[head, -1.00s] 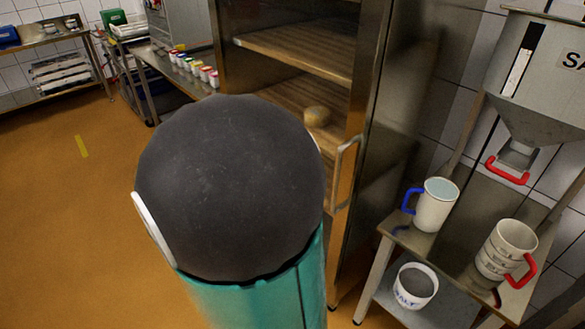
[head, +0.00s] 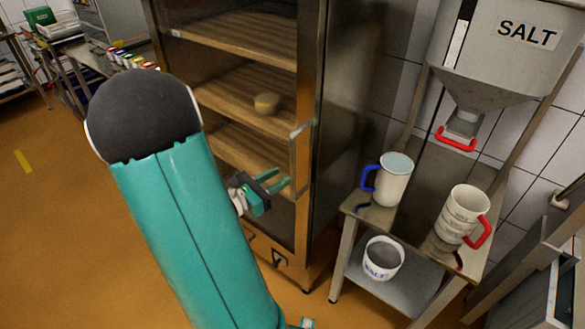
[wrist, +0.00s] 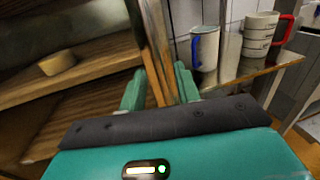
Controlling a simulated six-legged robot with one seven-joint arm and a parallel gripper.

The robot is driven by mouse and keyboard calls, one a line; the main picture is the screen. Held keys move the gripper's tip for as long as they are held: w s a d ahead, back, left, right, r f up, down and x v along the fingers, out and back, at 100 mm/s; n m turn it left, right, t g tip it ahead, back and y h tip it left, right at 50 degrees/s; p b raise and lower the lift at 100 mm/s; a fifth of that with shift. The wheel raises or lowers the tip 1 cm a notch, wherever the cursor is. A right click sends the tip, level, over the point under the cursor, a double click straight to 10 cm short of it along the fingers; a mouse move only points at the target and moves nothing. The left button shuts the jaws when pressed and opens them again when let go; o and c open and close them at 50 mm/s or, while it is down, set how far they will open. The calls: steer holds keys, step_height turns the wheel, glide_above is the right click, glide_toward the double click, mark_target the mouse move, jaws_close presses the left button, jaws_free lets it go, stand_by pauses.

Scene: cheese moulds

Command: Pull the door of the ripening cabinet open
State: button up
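The ripening cabinet (head: 318,120) is a tall steel cabinet with wooden shelves showing in its front. In the wrist view my gripper (wrist: 160,88) is open, and the cabinet's upright right edge (wrist: 153,45) appears between the fingers. No contact with the handle is clear.
A round cheese (head: 267,103) lies on a shelf. Floor at left is clear.

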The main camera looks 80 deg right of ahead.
steer(key=x, duration=0.6)
jaws_close()
